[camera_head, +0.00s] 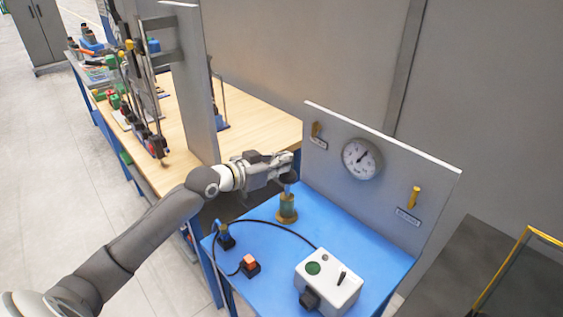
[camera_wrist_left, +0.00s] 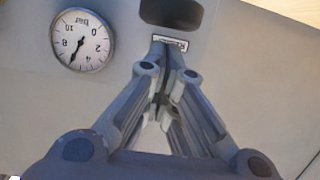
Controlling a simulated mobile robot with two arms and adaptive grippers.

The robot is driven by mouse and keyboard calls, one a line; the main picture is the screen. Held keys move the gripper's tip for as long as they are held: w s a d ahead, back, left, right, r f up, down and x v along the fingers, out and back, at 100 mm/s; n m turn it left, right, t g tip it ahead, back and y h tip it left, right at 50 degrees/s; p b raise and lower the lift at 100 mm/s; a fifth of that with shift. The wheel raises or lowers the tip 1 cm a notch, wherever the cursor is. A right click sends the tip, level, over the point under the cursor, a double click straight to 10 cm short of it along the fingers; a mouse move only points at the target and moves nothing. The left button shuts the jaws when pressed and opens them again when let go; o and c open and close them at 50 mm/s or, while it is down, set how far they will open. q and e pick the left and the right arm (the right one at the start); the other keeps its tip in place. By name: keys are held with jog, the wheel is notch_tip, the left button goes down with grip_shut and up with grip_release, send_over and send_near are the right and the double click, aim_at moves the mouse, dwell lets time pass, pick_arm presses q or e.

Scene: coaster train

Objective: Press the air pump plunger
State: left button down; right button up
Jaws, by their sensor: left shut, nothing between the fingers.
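The air pump (camera_head: 287,208) is a small upright brass-and-green cylinder on the blue table. Its plunger has a dark round knob (camera_head: 288,177) on top. My left gripper (camera_head: 288,159) is shut and empty, with its fingertips just above the knob in the head view; I cannot tell whether they touch it. In the left wrist view the shut fingers (camera_wrist_left: 172,48) point at the panel, and a dark rounded shape, likely the knob (camera_wrist_left: 172,12), lies beyond their tips. My right gripper is not in view.
A grey upright panel (camera_head: 390,160) stands behind the pump with a round gauge (camera_head: 361,158), yellow levers (camera_head: 414,196) and labels. A white control box (camera_head: 328,281), an orange button (camera_head: 249,263) and a black hose occupy the blue table (camera_head: 365,240). A wooden bench (camera_head: 255,120) adjoins at the back.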

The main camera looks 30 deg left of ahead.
pick_arm(q)
jog(key=shift+f, duration=0.4)
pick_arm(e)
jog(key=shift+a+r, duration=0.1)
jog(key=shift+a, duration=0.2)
pick_arm(q)
jog(key=shift+f, duration=0.1)
